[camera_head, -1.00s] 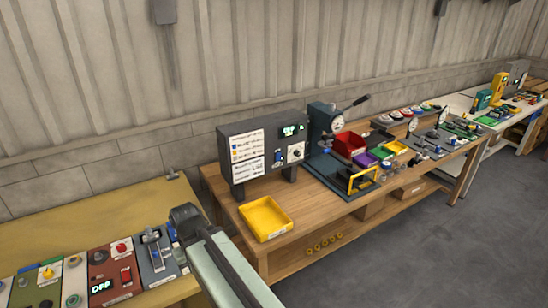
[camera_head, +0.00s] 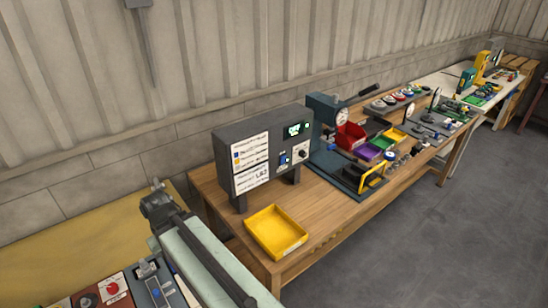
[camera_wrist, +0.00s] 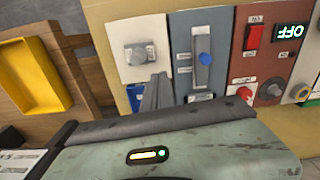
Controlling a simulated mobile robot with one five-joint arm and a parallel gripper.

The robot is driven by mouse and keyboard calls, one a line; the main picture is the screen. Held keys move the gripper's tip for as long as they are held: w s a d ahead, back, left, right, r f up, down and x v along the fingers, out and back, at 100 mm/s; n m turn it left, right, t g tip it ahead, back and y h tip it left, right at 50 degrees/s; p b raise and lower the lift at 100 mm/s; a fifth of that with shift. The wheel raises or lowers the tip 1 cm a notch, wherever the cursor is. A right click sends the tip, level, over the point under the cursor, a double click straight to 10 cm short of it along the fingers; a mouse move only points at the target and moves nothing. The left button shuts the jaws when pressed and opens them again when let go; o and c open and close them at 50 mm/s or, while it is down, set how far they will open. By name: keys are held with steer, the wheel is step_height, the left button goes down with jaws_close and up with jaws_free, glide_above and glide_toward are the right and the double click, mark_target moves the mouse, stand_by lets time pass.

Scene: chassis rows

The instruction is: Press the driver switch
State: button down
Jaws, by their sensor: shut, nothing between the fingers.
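A dark grey control box (camera_head: 262,122) stands on the wooden bench. Its front has white label cards, a lit green display (camera_head: 295,130), a small blue switch (camera_head: 283,160) and a round knob (camera_head: 300,152). The labels are too small to read, so I cannot tell which control is the driver switch. My gripper (camera_head: 156,202) is left of the box, apart from it, above the yellow bench. In the wrist view my gripper (camera_wrist: 155,95) is shut and empty, over panels with a grey knob (camera_wrist: 138,54) and a blue-tipped lever (camera_wrist: 204,58).
A yellow tray (camera_head: 305,237) lies in front of the box. A press (camera_head: 325,112) and coloured bins, including a red one (camera_head: 350,134), stand right of it. A red panel (camera_wrist: 258,68) with a red button and an OFF display sits on the yellow bench (camera_head: 60,232).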

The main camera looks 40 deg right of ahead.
steer(key=shift+w+d+r, duration=0.1)
steer(key=shift+d, duration=0.2)
steer(key=w+d+f+m+t+y+b, duration=0.1)
steer(key=w+d+m+t+y+b, duration=0.25)
steer(key=d, duration=0.95)
steer(key=w+d+m+t+y+b, duration=0.15)
steer(key=d+m+t+b, duration=0.35)
steer(key=d, duration=0.8)
steer(key=s+d+r+m+t+h+b, duration=0.1)
steer(key=s+d+r+m+t+h, duration=0.1)
steer(key=d, duration=0.7)
steer(key=s+d+r+m+t+h+b, duration=0.1)
steer(key=s+d+m, duration=0.4)
steer(key=d, duration=0.5)
steer(key=s+d+r+m+t+h+b, duration=0.2)
steer(key=s+d+r+m+t+h, duration=0.1)
steer(key=d, duration=0.6)
steer(key=shift+s+d+r+t, duration=0.3)
steer(key=shift+s+r+t, duration=0.35)
steer(key=shift+s+r, duration=0.4)
steer(key=shift+s+f+m, duration=0.1)
steer(key=shift+f+m, duration=0.05)
steer(key=shift+m, duration=0.1)
